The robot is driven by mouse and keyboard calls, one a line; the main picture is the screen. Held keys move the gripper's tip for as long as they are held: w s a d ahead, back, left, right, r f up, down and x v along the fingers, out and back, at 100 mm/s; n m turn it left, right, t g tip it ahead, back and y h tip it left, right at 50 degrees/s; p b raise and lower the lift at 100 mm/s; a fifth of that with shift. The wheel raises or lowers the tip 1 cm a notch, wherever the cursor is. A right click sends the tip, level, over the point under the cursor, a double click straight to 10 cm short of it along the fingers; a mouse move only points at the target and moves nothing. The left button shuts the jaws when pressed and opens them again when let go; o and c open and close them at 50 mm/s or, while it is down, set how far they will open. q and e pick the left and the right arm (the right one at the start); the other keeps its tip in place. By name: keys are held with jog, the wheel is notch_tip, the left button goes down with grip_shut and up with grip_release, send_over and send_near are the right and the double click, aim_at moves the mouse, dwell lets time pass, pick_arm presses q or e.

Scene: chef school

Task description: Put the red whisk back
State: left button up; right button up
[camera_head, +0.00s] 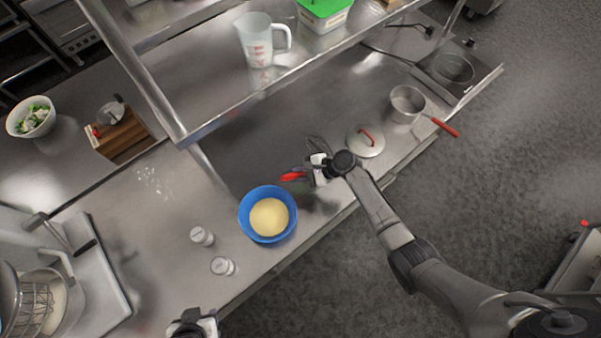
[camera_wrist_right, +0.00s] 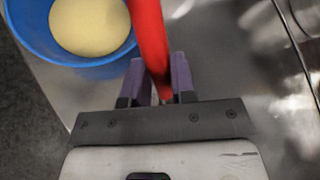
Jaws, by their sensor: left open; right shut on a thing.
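The red whisk shows as a red handle (camera_head: 292,177) next to the blue bowl in the head view. It also shows in the right wrist view as a red shaft (camera_wrist_right: 151,38) running up between the purple fingers. My right gripper (camera_head: 308,173) is shut on it, just right of the bowl; the fingers also show in the wrist view (camera_wrist_right: 158,82). I cannot make out the whisk's wires clearly. My left gripper (camera_head: 195,322) is at the bottom edge of the head view, partly cut off, open and apart from the whisk.
A blue bowl (camera_head: 245,222) with pale yellow content stands on the steel counter. Two small shakers (camera_head: 202,236) stand left of it. A lid (camera_head: 364,147) and a red-handled saucepan (camera_head: 406,105) are to the right. A raised shelf (camera_head: 205,82) with a measuring jug (camera_head: 258,42) is behind.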

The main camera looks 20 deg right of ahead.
jog(key=o, duration=0.9)
jog(key=shift+f, duration=0.1)
jog(key=v, duration=1.2)
jog(key=s+a+f+n+g+h, duration=0.1)
jog(key=s+a+f+n+h, duration=0.15)
jog(key=s+n, duration=0.35)
jog(key=s+a+f+n+g+h, duration=0.1)
jog(key=s+a+n+h, duration=0.2)
jog(key=s, duration=0.6)
jog(key=s+d+r+n+h, duration=0.1)
jog(key=s+r+n, duration=0.1)
jog(key=s+n, duration=0.1)
jog(key=s+d+r+n+h, duration=0.1)
jog(key=s+r+n+h, duration=0.1)
jog(key=s, duration=0.3)
jog(key=s+d+r+n+t+h, duration=0.1)
jog(key=s+r+n+h, duration=0.1)
jog(key=s+r+n, duration=0.1)
jog(key=shift+s+d+n+b, duration=0.4)
jog(key=shift+s+n, duration=0.1)
jog(key=shift+n, duration=0.4)
